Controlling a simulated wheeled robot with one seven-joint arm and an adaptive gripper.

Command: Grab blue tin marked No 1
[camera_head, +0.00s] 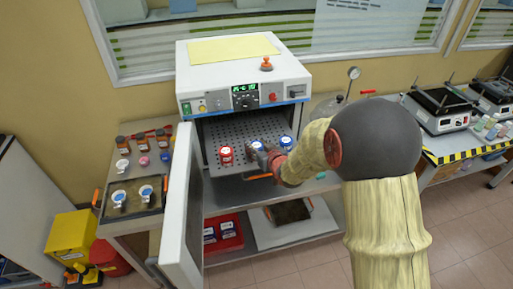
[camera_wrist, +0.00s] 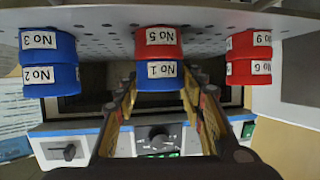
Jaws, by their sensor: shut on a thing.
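The blue tin marked No 1 (camera_wrist: 160,76) is in the middle of the wrist view, which is upside down. It rests against a red tin marked No 5 (camera_wrist: 158,42), which stands below it on the perforated shelf. My gripper (camera_wrist: 163,90) has one finger on each side of the blue No 1 tin and is shut on it. In the head view the blue tin (camera_head: 257,143) is the middle stack inside the open oven (camera_head: 210,130), with my gripper (camera_head: 271,157) in front, partly covering it.
Blue tins No 3 and No 2 (camera_wrist: 50,78) are stacked on one side, and red tins No 9 and No 6 (camera_wrist: 248,72) on the other. The oven door (camera_head: 180,205) stands open at the left. The shelf edge runs in front of the tins.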

